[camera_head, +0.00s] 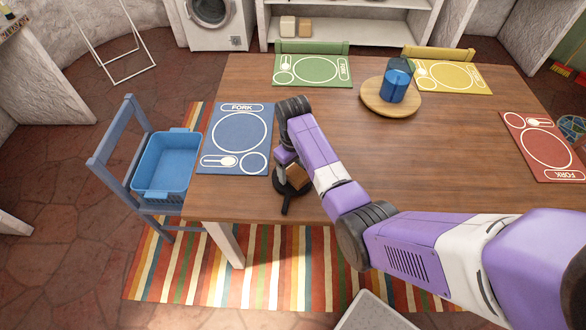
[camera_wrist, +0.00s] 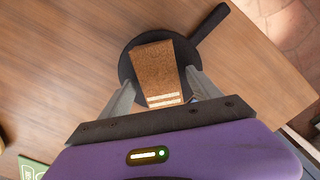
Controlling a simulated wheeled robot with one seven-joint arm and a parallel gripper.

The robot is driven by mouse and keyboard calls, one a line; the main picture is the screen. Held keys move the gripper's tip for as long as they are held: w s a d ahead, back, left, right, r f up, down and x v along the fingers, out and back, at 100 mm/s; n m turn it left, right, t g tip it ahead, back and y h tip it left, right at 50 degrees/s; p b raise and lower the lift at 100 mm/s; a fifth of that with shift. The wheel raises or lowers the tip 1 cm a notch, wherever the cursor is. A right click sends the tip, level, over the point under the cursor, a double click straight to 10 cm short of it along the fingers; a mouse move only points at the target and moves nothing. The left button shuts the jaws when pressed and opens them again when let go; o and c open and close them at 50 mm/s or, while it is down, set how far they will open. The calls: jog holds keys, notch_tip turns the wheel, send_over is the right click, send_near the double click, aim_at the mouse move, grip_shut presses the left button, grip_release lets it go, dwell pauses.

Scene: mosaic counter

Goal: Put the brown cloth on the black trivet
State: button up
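The brown cloth (camera_wrist: 157,70), a folded piece with pale stripes at its near end, shows in the wrist view over the round black trivet (camera_wrist: 127,70). The trivet's handle points up and right there. In the head view the cloth (camera_head: 297,176) looks tilted above the trivet (camera_head: 285,206), by the table's front edge. My gripper (camera_wrist: 162,80) is right at the cloth, with one finger on each side of its near part. Whether the fingers press on it or stand slightly apart cannot be told. Whether the cloth's underside rests on the trivet is also hidden.
A blue placemat (camera_head: 235,140) lies just left of the trivet. A round wooden board (camera_head: 390,103) with blue items stands farther back. A blue chair (camera_head: 119,139) with a blue tub (camera_head: 165,166) is at the left. The middle of the tabletop (camera_head: 455,150) is clear.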

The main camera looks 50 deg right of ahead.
aim_at(292, 169)
jog(key=shift+r, duration=0.1)
notch_tip(292, 169, up, 12)
jog(key=shift+b, duration=0.3)
dwell(0.3)
dwell(0.5)
jog(key=w+d+r+m+t+h, duration=0.1)
jog(key=w+d+r+t+h, duration=0.25)
jog(key=w+t, duration=0.4)
jog(key=s+a+r+t+b, duration=0.15)
jog(key=s+a+t, duration=0.25)
jog(key=s+a, duration=0.4)
jog(key=s+a+r+t, duration=0.2)
jog(key=s+a+t, duration=0.3)
jog(key=s+a, duration=0.3)
jog(key=s+a+n+g+y+b, duration=0.1)
jog(key=s+a, duration=0.4)
jog(key=s, duration=0.6)
jog(key=s+a+r+n+y+b, duration=0.1)
jog(key=s+a, duration=0.4)
jog(key=s, duration=0.7)
jog(key=shift+r+g+y, duration=0.3)
jog(key=shift+g+y, duration=0.05)
jog(key=shift+y, duration=0.4)
